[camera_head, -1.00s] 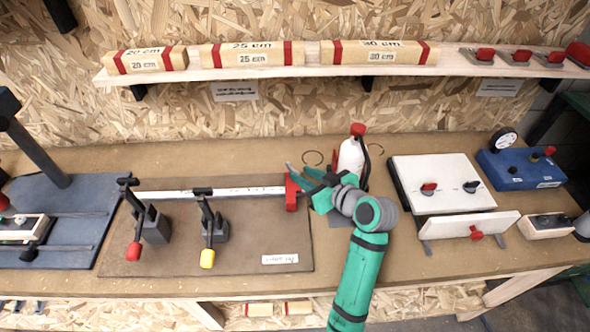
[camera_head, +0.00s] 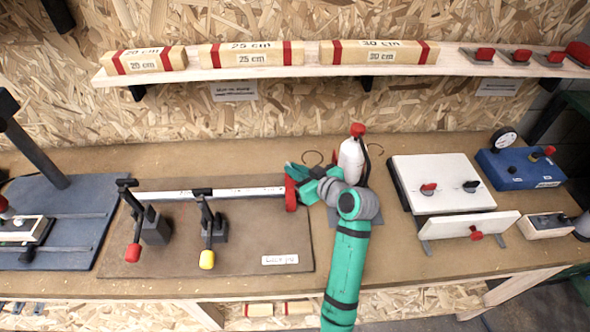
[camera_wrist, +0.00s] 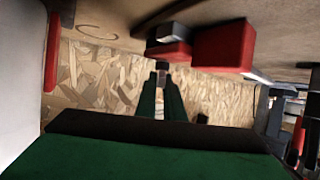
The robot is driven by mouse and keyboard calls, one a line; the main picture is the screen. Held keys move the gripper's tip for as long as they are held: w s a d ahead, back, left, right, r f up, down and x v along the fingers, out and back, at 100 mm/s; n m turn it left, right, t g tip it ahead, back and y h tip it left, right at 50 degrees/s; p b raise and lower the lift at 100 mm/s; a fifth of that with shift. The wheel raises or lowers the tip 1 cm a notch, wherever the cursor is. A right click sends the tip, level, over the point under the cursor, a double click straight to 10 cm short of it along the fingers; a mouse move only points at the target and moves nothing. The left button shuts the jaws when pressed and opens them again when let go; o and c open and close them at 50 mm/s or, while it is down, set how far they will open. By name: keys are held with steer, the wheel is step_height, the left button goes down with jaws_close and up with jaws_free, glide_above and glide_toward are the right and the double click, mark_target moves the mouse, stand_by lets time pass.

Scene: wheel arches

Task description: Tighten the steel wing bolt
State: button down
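A red block (camera_head: 291,192) sits at the right end of a light metal bar (camera_head: 222,194) on a brown board. My gripper (camera_head: 292,172) is close to this block on its right. In the wrist view the gripper (camera_wrist: 160,68) points at a small grey part (camera_wrist: 162,64) beside red blocks (camera_wrist: 224,46). I cannot tell whether this part is the steel wing bolt, or whether the fingers grip it. The fingertips look close together. On the white box to the right are a dark wing-shaped knob (camera_head: 470,186) and a red one (camera_head: 429,189).
A white bottle (camera_head: 350,160) with a red top stands just behind my gripper. Two lever clamps, one red-tipped (camera_head: 133,253) and one yellow-tipped (camera_head: 207,260), stand on the brown board (camera_head: 220,255). A shelf (camera_head: 310,68) runs above. The bench front is mostly clear.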

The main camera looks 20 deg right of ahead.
steer(key=shift+a, duration=0.15)
steer(key=shift+s+m+t+h, duration=0.15)
steer(key=shift+m+t+h, duration=0.25)
steer(key=shift+m+h, duration=1.55)
steer(key=shift+a+m+h, duration=0.1)
steer(key=shift+m+h, duration=1.05)
steer(key=shift+h, duration=0.5)
steer(key=shift+r, duration=0.1)
steer(key=c, duration=1.9)
jaws_free()
steer(key=shift+o, duration=0.2)
